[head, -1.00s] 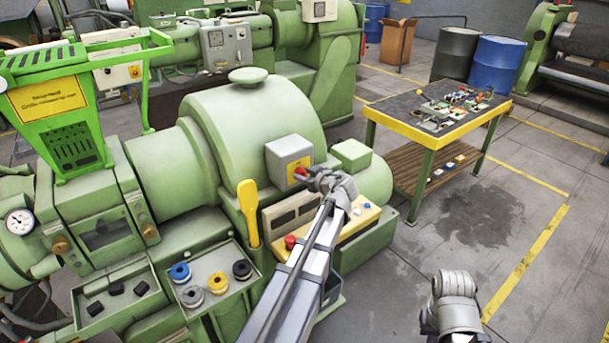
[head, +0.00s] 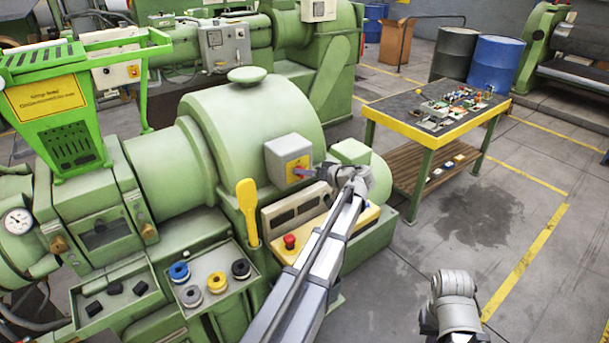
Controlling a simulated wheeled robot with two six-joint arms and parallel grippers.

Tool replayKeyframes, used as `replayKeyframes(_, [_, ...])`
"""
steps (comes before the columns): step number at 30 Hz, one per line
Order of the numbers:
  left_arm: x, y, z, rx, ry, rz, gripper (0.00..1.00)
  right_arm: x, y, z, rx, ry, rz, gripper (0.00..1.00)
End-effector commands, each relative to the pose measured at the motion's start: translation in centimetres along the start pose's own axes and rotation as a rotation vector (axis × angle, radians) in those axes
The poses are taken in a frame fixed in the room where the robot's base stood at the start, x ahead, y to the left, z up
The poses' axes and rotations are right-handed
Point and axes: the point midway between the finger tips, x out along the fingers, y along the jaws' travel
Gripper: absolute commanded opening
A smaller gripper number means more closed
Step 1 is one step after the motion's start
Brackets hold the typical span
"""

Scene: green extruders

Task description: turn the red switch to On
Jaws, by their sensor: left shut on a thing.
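The red switch (head: 298,168) sits on a yellow plate on the front of a grey box (head: 283,152), which is mounted on the green extruder (head: 250,120). My left gripper (head: 303,171) reaches it from the right and is shut on it. The jaws cover most of the switch, so I cannot read its position or any label. Of my right arm, only rounded joints show at the lower right of the head view; its fingers do not show.
Below the box is a yellow panel with a red button (head: 290,241). A yellow paddle-shaped handle (head: 248,208) stands to its left, above a tray of coloured rings (head: 217,282). A workbench (head: 430,125) with small parts stands at the right. The floor between is clear.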

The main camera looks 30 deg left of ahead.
Motion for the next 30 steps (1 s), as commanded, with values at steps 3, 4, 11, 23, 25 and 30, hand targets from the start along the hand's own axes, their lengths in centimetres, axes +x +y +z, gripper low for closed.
replayKeyframes(3, [0.1, 0.5, 0.2, 0.101, -0.01, -0.041, 0.0, 0.8, -0.1, -0.1, 0.0, 0.0, 0.0, 0.0])
replayKeyframes(4, [0.1, 0.5, 0.2, 0.128, -0.012, -0.053, 0.0, 0.9, -0.1, -0.1, 0.0, 0.0, 0.0, 0.0])
replayKeyframes(11, [0.1, 0.7, 0.3, 0.328, -0.023, -0.137, 0.0, 2.2, -0.2, -0.1, 0.001, 0.0, 0.0, 0.0])
replayKeyframes(23, [0.1, 0.8, 0.4, 0.623, -0.04, -0.261, 0.0, 4.5, -0.4, -0.3, 0.001, 0.0, 0.0, 0.0])
replayKeyframes(25, [0.1, 0.8, 0.4, 0.66, -0.042, -0.276, 0.0, 4.8, -0.5, -0.3, 0.001, 0.0, 0.0, 0.0])
replayKeyframes(30, [0.1, 0.7, 0.4, 0.729, -0.045, -0.304, 0.0, 5.4, -0.5, -0.3, 0.001, 0.0, 0.0, 0.0])
